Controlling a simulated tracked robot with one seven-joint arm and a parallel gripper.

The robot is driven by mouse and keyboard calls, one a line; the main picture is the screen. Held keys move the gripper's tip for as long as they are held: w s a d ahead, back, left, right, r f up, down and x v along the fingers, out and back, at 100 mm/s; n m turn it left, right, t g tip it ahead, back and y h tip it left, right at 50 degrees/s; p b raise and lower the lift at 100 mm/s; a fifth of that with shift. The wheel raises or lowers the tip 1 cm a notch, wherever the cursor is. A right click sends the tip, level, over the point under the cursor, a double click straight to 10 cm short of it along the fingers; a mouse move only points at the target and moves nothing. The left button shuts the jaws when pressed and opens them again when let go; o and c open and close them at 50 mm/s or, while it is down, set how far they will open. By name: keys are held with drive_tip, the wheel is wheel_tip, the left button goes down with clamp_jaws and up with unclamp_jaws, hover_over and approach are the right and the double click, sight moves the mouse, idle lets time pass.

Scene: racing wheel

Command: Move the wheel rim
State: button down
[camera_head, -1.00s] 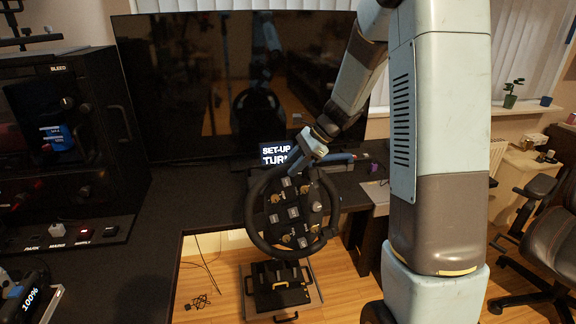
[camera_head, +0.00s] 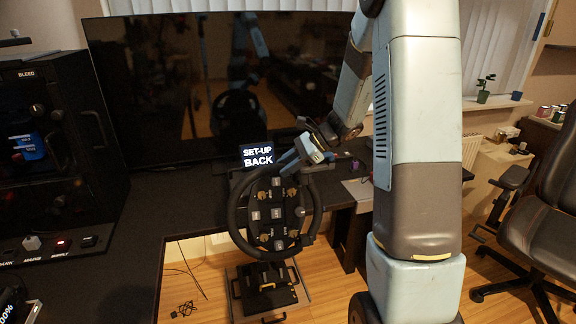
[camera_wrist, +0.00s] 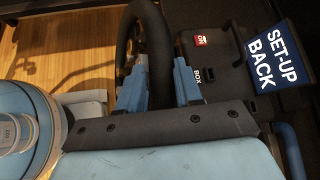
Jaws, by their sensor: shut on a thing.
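The racing wheel's black round rim (camera_head: 233,215) stands upright at the front edge of the dark desk. Its dark hub plate (camera_head: 270,214) carries several buttons and knobs. My gripper (camera_head: 296,158) reaches the rim's upper right from behind and the right. In the wrist view, the blue fingers of my gripper (camera_wrist: 160,88) sit on both sides of the black rim (camera_wrist: 148,35) and are shut on it. A small sign (camera_head: 257,156) above the wheel reads "SET-UP BACK"; it also shows in the wrist view (camera_wrist: 275,58).
A large dark screen (camera_head: 160,90) stands behind the wheel. A black panel box (camera_head: 60,150) with switches is at the left. Pedals (camera_head: 264,280) sit on the wooden floor below. An office chair (camera_head: 545,220) stands at the right.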

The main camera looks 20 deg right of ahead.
drive_tip(key=shift+s+a+f, duration=0.1)
drive_tip(key=shift+s+f, duration=0.1)
drive_tip(key=shift+f, duration=0.2)
drive_tip(key=c, duration=1.1)
unclamp_jaws()
drive_tip(key=o, duration=0.3)
drive_tip(key=shift+w+r, duration=0.15)
drive_tip(key=shift+w, duration=0.05)
drive_tip(key=shift+d+r, duration=0.35)
drive_tip(key=shift+d, duration=0.1)
drive_tip(key=v, duration=1.2)
drive_tip(key=shift+d+r, duration=0.2)
drive_tip(key=shift+d, duration=0.05)
drive_tip(key=shift+s+a, duration=0.1)
